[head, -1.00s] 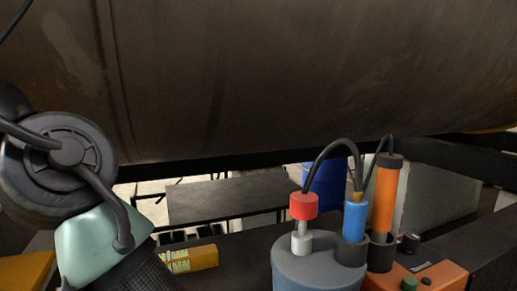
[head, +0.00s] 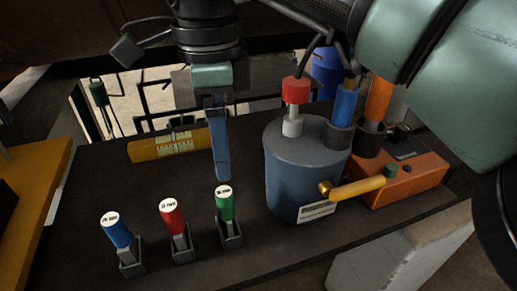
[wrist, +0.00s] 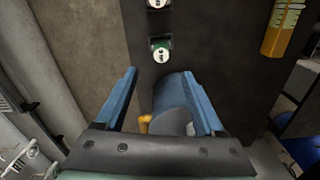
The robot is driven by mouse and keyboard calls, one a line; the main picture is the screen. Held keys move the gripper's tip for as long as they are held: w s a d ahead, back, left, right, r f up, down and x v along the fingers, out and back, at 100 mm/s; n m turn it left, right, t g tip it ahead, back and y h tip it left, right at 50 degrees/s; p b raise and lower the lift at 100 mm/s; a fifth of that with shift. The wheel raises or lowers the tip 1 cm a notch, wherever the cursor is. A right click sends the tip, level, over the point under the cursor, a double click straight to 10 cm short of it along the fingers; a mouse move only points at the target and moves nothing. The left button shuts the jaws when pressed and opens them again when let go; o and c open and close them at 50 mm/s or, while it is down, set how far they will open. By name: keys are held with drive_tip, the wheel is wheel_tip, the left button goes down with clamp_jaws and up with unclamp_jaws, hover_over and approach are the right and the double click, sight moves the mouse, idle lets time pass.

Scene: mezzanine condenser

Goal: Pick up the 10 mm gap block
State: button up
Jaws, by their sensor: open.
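The green-handled block (head: 225,203), whose small white cap label appears to read 10 mm, stands upright in a dark holder on the dark bench. Its white cap and green rim also show in the wrist view (wrist: 161,50), just beyond the fingertips. A red-handled block (head: 172,216) and a blue-handled block (head: 117,232) stand in holders to its left. My gripper (head: 222,178) has blue fingers and hangs above the bench, apart from the green block. In the wrist view its two fingers (wrist: 160,75) are spread, with nothing held between them.
A blue-grey canister (head: 300,180) with a yellow-handled lever (head: 357,187) stands right of the green block. An orange box (head: 410,180) is beyond it. A yellow labelled bar (head: 150,149) lies behind the blocks. The bench front is clear.

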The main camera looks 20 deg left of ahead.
sight(223, 192)
wheel_tip(223, 192, down, 4)
drive_tip(key=shift+w+f+p, duration=0.15)
drive_tip(key=shift+f+p, duration=0.1)
drive_tip(key=shift+p, duration=0.25)
drive_tip(key=shift+s+a+f+p, duration=0.1)
drive_tip(key=shift+s+f+p, duration=0.1)
drive_tip(key=shift+f+p, duration=1.3)
drive_tip(key=shift+f, duration=1.5)
drive_tip(key=shift+c, duration=0.3)
drive_tip(key=shift+a, duration=0.1)
clamp_jaws()
